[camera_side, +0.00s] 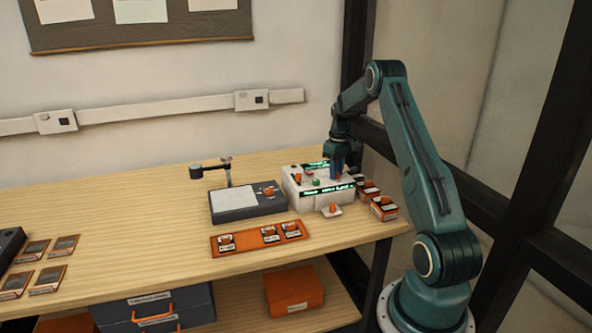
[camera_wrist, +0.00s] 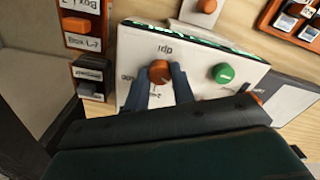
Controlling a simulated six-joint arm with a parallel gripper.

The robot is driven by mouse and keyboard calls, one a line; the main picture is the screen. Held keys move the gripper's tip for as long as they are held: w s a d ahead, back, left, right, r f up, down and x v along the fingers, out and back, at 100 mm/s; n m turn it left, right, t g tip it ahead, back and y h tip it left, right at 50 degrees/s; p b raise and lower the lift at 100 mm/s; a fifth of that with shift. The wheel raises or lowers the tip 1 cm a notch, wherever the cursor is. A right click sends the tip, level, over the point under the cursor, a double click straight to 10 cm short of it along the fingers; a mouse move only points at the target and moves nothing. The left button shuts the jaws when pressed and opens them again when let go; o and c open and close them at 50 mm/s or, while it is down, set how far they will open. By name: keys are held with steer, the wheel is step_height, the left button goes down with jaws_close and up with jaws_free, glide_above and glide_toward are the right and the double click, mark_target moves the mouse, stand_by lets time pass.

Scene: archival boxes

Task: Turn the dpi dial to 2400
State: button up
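The dpi dial (camera_wrist: 160,72) is a round orange knob on the top of the white machine (camera_wrist: 215,52). The printed letters "dpi" lie just beyond it in the wrist view. Other printed marks around it are partly hidden or too small to read, so I cannot tell its setting. My gripper (camera_wrist: 160,78) reaches down over the panel, with one blue fingertip on each side of the dial. The fingertips lie close to its edges; whether they press on it is unclear. In the side view my gripper (camera_side: 338,174) is over the white machine (camera_side: 297,197), hiding the dial.
A green button (camera_wrist: 223,73) sits right of the dial, and another orange knob (camera_wrist: 206,5) is farther off. Labelled boxes (camera_wrist: 88,75) stand close on the left. In the side view, an orange tray (camera_side: 245,244) and a grey light-pad unit (camera_side: 260,206) are nearby.

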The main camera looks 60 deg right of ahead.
steer(key=shift+c, duration=1.4)
steer(key=shift+m, duration=0.5)
steer(key=m, duration=1)
steer(key=shift+m, duration=0.4)
steer(key=o, duration=1)
steer(key=shift+r, duration=0.1)
